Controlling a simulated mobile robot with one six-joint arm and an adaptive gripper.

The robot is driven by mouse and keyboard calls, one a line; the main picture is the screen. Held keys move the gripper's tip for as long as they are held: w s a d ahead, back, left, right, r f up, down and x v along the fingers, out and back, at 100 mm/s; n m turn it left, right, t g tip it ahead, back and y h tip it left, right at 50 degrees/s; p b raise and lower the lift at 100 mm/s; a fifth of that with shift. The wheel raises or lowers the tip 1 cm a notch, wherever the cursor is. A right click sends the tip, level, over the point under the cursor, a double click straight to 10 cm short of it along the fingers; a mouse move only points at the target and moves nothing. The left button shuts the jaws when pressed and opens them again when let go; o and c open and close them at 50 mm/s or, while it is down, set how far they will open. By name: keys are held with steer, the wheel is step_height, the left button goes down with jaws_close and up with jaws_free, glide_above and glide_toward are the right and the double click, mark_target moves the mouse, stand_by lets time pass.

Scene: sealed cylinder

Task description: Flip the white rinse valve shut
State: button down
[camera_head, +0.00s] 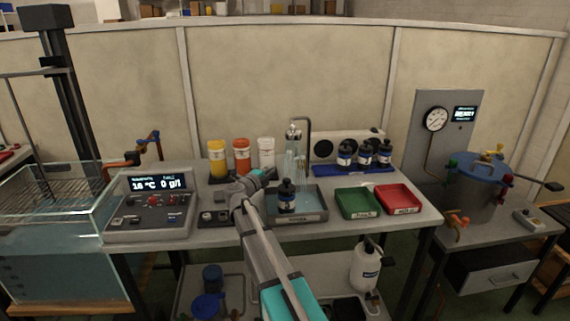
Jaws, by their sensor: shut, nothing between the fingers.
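My arm reaches up from the bottom centre over the bench. My gripper (268,174) is at its far end, pointing right, shut and empty. It is at the left of a grey rinse tray (311,215). In the tray stands a dark bottle (286,197) with a pale label. Behind it, a bent dark spout (309,128) rises by a clear, water-like column (297,158) with a pale fitting (293,133) at its top. I cannot make out for certain which part is the white rinse valve. My gripper looks apart from the fitting.
Yellow, orange and white jars (266,153) stand behind my gripper. Green (357,203) and red (398,199) trays lie right of the rinse tray. Several dark bottles stand on a blue rack (352,168). A control box (150,214) and glass tank (50,197) are left; a lidded pot (476,189) is right.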

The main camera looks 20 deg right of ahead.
mark_target(288, 159)
steer(key=shift+s+d+f+m+g+h, duration=0.25)
steer(key=shift+f+m+g, duration=0.1)
steer(key=shift+m+g, duration=0.1)
steer(key=shift+s+d+f+m+g+h, duration=0.15)
steer(key=shift+d+f+m+g, duration=0.1)
steer(key=shift+f+m+g, duration=0.15)
steer(key=shift+w+r, duration=0.1)
steer(key=shift+w, duration=0.05)
steer(key=x, duration=0.4)
steer(key=w+x, duration=0.1)
steer(key=x, duration=0.6)
steer(key=shift+w+a, duration=0.15)
steer(key=shift+w, duration=0.25)
steer(key=shift+w+d, duration=0.2)
steer(key=shift+w, duration=0.55)
steer(key=w, duration=0.2)
steer(key=shift+w+a, duration=0.3)
